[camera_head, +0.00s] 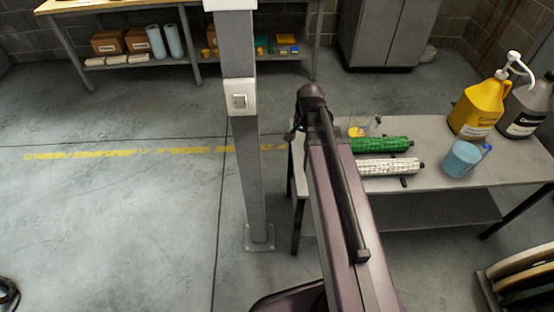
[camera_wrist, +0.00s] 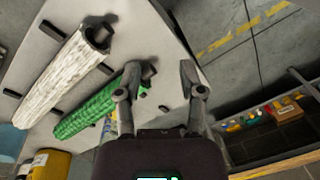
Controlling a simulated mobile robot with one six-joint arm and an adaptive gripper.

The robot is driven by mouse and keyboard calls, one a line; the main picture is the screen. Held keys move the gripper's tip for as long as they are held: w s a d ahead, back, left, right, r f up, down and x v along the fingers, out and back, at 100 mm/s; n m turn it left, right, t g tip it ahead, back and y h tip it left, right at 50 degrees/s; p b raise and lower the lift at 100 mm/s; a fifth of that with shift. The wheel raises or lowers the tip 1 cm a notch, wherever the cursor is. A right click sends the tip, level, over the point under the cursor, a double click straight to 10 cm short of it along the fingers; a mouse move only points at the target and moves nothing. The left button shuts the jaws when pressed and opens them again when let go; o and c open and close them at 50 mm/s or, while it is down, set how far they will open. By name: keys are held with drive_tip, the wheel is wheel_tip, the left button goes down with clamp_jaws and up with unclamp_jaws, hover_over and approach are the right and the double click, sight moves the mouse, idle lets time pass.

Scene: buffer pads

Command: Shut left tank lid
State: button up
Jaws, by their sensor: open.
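No tank and no tank lid can be made out in either view. My gripper (camera_wrist: 160,75) is open in the wrist view, with nothing between its fingers. Its left finger overlaps the end of the green roller brush (camera_wrist: 90,114) in the picture; I cannot tell whether they touch. In the head view my arm reaches toward the table's left end and hides most of the gripper.
The grey table (camera_head: 430,184) holds the green roller (camera_head: 380,145), a white roller (camera_head: 388,168), a blue cup (camera_head: 461,158), a yellow jug (camera_head: 476,108) and a grey jug (camera_head: 524,108). A post (camera_head: 243,170) stands left of my arm. Round pads (camera_head: 527,272) lie lower right.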

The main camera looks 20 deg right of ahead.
drive_tip(key=s+a+n+g, duration=0.1)
drive_tip(key=s+a+n, duration=0.5)
drive_tip(key=a+n, duration=0.3)
drive_tip(key=shift+s+a+h, duration=0.25)
drive_tip(key=shift+a+h, duration=0.15)
clamp_jaws()
drive_tip(key=shift+s, duration=0.15)
